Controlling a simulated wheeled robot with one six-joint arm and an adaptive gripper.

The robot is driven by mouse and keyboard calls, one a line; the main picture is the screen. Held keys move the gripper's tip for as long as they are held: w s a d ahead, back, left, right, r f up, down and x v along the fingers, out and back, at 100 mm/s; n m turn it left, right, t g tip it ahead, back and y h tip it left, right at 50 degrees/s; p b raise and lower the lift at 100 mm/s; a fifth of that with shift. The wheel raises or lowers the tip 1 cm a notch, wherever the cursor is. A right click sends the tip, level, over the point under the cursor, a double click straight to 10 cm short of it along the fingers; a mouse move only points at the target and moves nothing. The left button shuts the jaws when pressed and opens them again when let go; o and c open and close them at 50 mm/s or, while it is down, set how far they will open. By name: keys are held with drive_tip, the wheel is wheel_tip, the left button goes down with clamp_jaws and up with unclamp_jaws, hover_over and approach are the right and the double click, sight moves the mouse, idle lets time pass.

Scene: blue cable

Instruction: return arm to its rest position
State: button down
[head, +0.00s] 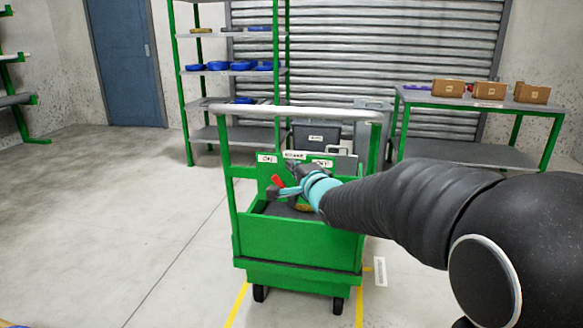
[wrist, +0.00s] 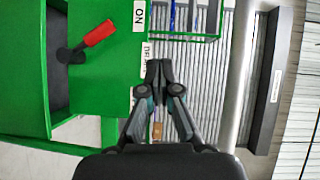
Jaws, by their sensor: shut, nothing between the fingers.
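My arm reaches in from the right in the head view, with my gripper (head: 292,170) in front of the green cart (head: 300,240). In the wrist view my gripper (wrist: 159,70) has its two dark fingertips together, with nothing between them. A lever with a red handle (head: 277,181) is on the cart's green panel, left of my gripper. It also shows in the wrist view as a red handle (wrist: 100,33) on a black pivot, apart from the fingers. A yellowish-brown thing (head: 303,207) in the cart is partly hidden by my arm.
The cart has a grey top bar (head: 300,113). Behind it stand a shelf rack (head: 232,72) with blue coils (head: 243,65) and a green-legged table (head: 440,101) with cardboard boxes (head: 490,91). The floor (head: 110,200) on the left is mostly clear.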

idle(0.4)
drive_tip(key=s+d+f+n+g+h, duration=0.7)
drive_tip(key=s+f+n, duration=0.25)
drive_tip(key=f, duration=0.45)
drive_tip(key=s+d+r+n+g, duration=0.1)
drive_tip(key=s+d, duration=0.2)
drive_tip(key=s, duration=1.1)
drive_tip(key=s+d+r+n+g, duration=0.1)
drive_tip(key=s+d+n+g, duration=0.1)
drive_tip(key=s, duration=1.3)
drive_tip(key=shift+s+d+r+g+y, duration=0.15)
drive_tip(key=shift+d+r+g+y, duration=0.2)
drive_tip(key=shift+d, duration=0.3)
drive_tip(key=shift+f+n, duration=0.1)
drive_tip(key=shift+n, duration=0.15)
